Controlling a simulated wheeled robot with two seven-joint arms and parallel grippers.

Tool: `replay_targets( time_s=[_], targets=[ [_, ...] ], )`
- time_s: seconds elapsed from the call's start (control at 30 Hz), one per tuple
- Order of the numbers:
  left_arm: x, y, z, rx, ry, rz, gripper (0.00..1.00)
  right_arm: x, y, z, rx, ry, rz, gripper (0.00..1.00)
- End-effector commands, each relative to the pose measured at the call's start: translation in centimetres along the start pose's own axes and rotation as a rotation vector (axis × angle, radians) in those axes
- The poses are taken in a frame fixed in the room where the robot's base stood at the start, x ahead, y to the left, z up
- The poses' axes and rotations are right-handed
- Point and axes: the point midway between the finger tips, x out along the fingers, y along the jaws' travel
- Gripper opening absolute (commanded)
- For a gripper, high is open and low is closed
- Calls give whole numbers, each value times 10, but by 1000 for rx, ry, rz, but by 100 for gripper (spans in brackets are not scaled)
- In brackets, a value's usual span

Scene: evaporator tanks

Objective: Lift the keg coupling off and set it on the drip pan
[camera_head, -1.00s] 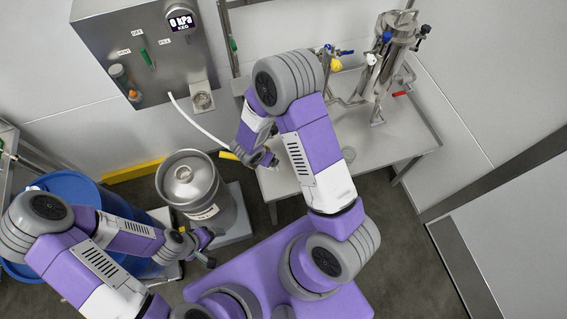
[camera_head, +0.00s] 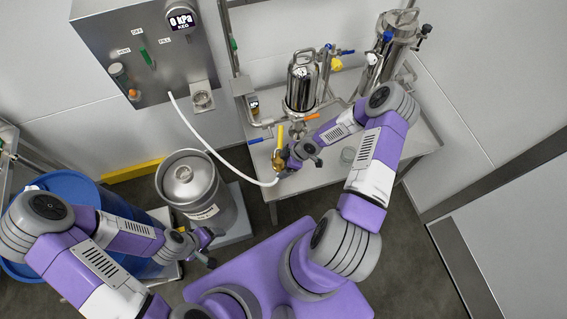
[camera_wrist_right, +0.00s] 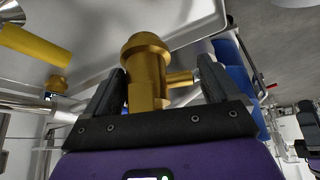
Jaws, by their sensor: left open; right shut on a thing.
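A white hose (camera_head: 225,160) runs from the wall panel to the coupling. My left gripper (camera_head: 208,249) is open beside the keg. I cannot clearly identify the drip pan.
The steel bench (camera_head: 325,190) carries a polished vessel (camera_head: 301,85), pipes and coloured valve handles behind the right gripper. A taller tank (camera_head: 392,45) stands at the back right. A blue drum (camera_head: 70,190) is at the left. A control panel (camera_head: 140,50) hangs on the wall.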

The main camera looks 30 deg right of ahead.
Motion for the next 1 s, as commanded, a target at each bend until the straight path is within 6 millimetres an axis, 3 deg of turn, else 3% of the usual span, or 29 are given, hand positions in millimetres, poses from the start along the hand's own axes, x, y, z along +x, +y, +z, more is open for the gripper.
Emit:
replay_targets(
  time_s=[0.27,0.73,1.0],
  targets=[
    [10,-4,0,0,0,0,80,10,3,7,18,11,11,36],
    [49,-18,-2,0,0,0,80,53,2,31,16,9,10,36],
    [54,-20,-2,0,0,0,80,59,2,34,16,9,10,36]
  ],
)
